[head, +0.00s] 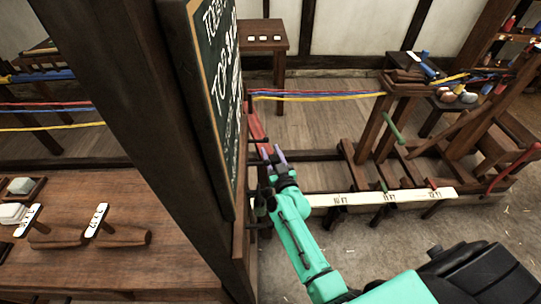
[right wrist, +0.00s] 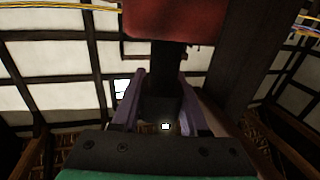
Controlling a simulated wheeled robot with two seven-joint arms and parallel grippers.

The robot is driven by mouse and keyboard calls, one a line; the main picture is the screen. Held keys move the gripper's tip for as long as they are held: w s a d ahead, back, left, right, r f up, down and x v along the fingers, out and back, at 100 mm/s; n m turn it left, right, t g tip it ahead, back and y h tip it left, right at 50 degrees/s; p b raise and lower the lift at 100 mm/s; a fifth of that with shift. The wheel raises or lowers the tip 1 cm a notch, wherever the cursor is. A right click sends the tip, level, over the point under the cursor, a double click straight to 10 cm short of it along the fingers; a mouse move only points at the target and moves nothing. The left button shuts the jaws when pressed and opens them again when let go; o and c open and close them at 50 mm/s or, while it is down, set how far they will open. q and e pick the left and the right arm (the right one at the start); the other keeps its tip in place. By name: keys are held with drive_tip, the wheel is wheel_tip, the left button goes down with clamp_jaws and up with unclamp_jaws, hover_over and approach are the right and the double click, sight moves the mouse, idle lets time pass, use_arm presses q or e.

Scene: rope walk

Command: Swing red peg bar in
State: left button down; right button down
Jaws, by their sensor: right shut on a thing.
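The red peg bar (head: 257,128) shows in the head view just right of the chalkboard, partly hidden by the board's edge. In the right wrist view its red body (right wrist: 175,18) fills the top middle, with a dark stem (right wrist: 168,60) coming down from it. My right gripper (head: 274,154) has its purple fingers at the lower end of the bar. In the right wrist view the fingers (right wrist: 162,82) stand on both sides of the dark stem, shut on it. My left gripper is in neither view.
A chalkboard (head: 213,90) on a thick dark post stands close left of my right arm. Red, blue and yellow ropes (head: 320,96) run behind to a wooden stand (head: 375,130). A white marked rail (head: 370,198) lies low to the right. A workbench (head: 150,190) fills the lower left.

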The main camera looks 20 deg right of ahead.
drive_tip(key=shift+a, duration=0.1)
drive_tip(key=shift+c, duration=2.1)
unclamp_jaws()
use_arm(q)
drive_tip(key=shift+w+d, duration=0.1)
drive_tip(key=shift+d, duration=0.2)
use_arm(e)
drive_tip(key=shift+w, duration=0.1)
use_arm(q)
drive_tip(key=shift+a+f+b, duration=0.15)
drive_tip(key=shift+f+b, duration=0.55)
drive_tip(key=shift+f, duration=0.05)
use_arm(e)
drive_tip(key=s+a, duration=0.1)
drive_tip(key=s, duration=1.3)
drive_tip(key=shift+s, duration=0.3)
